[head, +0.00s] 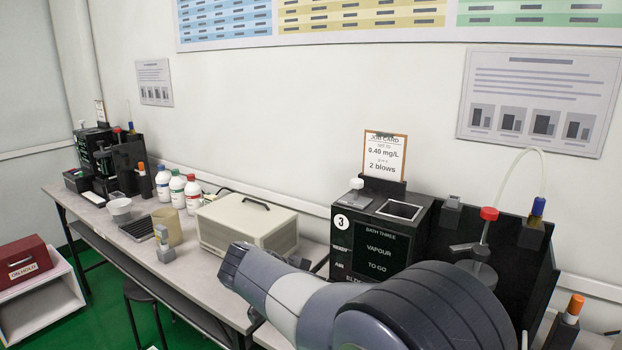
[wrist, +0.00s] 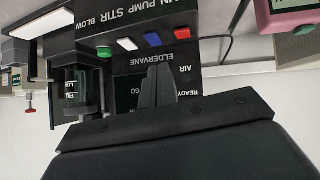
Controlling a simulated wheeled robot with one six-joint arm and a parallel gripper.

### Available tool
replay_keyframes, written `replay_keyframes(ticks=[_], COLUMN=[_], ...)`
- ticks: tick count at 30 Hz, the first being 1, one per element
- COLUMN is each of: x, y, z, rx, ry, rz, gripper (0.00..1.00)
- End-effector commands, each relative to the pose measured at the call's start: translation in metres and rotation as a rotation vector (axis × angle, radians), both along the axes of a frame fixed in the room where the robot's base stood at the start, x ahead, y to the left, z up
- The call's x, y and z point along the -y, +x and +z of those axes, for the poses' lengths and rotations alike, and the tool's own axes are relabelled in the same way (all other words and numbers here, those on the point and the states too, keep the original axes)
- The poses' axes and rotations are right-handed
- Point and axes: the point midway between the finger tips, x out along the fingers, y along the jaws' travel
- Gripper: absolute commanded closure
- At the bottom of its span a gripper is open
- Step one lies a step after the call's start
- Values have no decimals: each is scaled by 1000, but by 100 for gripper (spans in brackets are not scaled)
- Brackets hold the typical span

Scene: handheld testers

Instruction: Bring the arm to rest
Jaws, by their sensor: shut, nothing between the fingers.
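My arm (head: 300,300) reaches across the lower middle of the head view, in front of the bench. My gripper is hidden there. In the wrist view my gripper (wrist: 158,72) is shut and empty, its dark fingers together. It points toward a black apparatus marked ELDERVANE (wrist: 190,58), whose lettering appears upside down. I cannot tell whether the fingertips touch it. The head view shows a black apparatus labelled BATH THREE (head: 372,255) right of my arm, partly covered by it.
A beige case (head: 240,232), several capped bottles (head: 177,190) and a tan beaker (head: 168,228) stand on the bench (head: 70,195). A job card (head: 384,155) stands upright. A red box (head: 24,262) sits at far left. The wrist view shows a pink device (wrist: 285,18) and a glass vessel (wrist: 82,90).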

Motion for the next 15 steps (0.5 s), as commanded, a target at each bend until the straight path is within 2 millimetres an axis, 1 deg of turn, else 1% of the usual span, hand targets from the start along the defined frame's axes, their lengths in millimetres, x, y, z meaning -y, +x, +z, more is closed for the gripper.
replay_keyframes(ticks=[1,8,15], x=[2,4,4], y=[2,7,14], z=[7,14,25], rx=[-23,-127,-216], ry=[18,107,210], rz=[-6,-8,0], gripper=[100,100,100])
